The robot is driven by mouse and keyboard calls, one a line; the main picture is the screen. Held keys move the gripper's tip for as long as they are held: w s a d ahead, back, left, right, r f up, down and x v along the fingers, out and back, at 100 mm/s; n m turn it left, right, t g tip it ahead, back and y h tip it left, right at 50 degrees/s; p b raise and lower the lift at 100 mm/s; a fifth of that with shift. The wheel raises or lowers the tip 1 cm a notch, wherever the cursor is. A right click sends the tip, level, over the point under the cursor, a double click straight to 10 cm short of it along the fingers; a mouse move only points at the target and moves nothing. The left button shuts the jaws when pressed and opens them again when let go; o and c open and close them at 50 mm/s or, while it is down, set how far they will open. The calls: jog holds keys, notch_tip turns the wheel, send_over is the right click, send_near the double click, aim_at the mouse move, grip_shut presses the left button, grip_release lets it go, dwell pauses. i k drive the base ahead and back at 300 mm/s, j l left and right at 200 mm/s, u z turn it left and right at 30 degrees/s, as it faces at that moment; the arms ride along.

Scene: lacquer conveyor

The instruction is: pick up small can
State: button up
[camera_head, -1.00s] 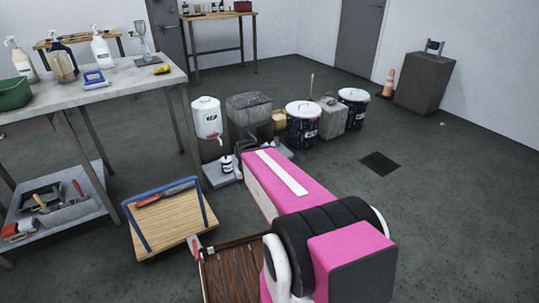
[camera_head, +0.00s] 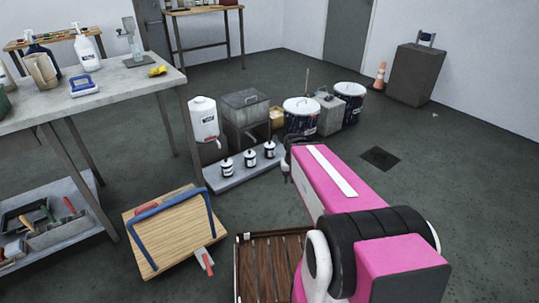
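Three small dark cans with white labels and pale tops stand upright in a slanting row on a low grey platform (camera_head: 232,182). They are a near-left can (camera_head: 227,168), a middle can (camera_head: 250,160) and a far-right can (camera_head: 270,151). My pink arm reaches forward on the right. Part of my gripper (camera_head: 287,168) shows at its far end, to the right of the far-right can, apparently apart from it in the picture. The arm hides most of the gripper, so its opening and anything between its fingers are unseen.
A white dispenser (camera_head: 204,120) and a grey box-like unit (camera_head: 245,106) stand behind the cans. Large dark buckets (camera_head: 301,121) are farther right. A wooden board with a blue frame (camera_head: 168,235) and a slatted crate (camera_head: 240,270) lie nearer. A workbench (camera_head: 130,80) stands left; right floor is open.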

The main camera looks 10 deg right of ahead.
aim_at(268, 153)
jog(key=i+l+u, duration=0.2)
jog(key=l, duration=0.5)
jog(key=i+l+u, duration=0.15)
jog(key=i+l, duration=0.15)
jog(key=l, duration=0.4)
jog(key=i+l+u, duration=0.2)
jog(key=l, duration=0.6)
jog(key=i+l+u, duration=0.15)
jog(key=l, duration=0.6)
jog(key=i+l+u, duration=0.2)
jog(key=l, duration=0.6)
jog(key=l+u, duration=0.15)
jog(key=l, duration=0.65)
